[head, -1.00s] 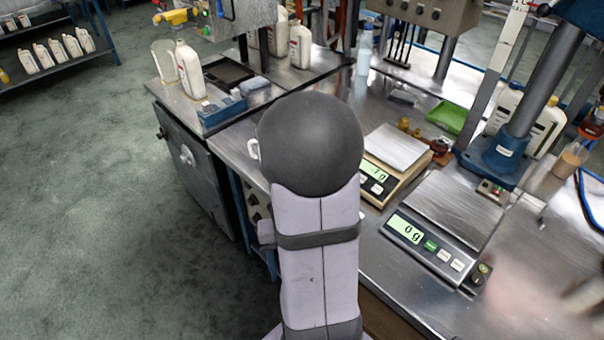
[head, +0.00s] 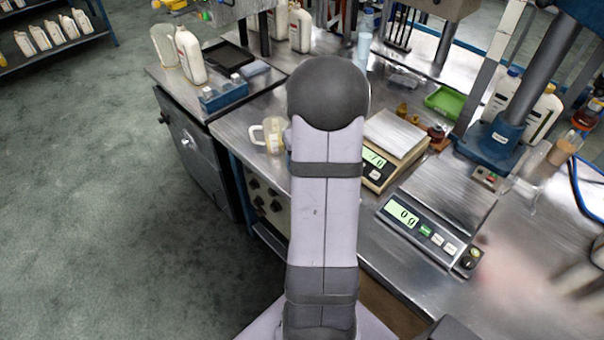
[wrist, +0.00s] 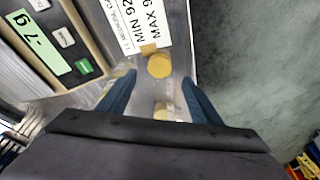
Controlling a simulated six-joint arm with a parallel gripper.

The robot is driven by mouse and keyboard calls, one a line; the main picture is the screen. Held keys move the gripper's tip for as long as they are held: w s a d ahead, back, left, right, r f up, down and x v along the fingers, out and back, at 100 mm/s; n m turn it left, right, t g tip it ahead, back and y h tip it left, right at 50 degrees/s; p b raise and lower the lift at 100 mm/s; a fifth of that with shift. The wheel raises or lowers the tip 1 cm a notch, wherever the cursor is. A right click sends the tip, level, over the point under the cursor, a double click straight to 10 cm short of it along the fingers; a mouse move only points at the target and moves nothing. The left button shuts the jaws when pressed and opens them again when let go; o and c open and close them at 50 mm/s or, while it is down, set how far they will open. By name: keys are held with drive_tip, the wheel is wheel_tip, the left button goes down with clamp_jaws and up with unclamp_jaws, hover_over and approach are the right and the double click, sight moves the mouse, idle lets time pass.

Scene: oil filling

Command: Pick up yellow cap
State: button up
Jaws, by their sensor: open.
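A round yellow cap (wrist: 159,65) lies on the metal bench in the wrist view, beyond my fingertips and roughly centred between them. A second, partly hidden yellowish thing (wrist: 162,107) shows closer, between the fingers; I cannot tell what it is. My gripper (wrist: 159,92) is open, with its two blue fingers apart and nothing clasped. In the head view my own arm covers the gripper, and I cannot make out the cap there.
A printed label (wrist: 145,25) lies just past the cap. A scale (wrist: 47,50) is to the left, and the bench edge drops to floor on the right. In the head view a clear jug (head: 271,136) stands left of my arm and another scale (head: 447,197) stands right.

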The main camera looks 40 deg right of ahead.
drive_tip(key=shift+p+x, duration=1.2)
drive_tip(key=shift+x, duration=2.45)
drive_tip(key=shift+s, duration=0.1)
drive_tip(key=shift+c, duration=0.4)
drive_tip(key=c, duration=1)
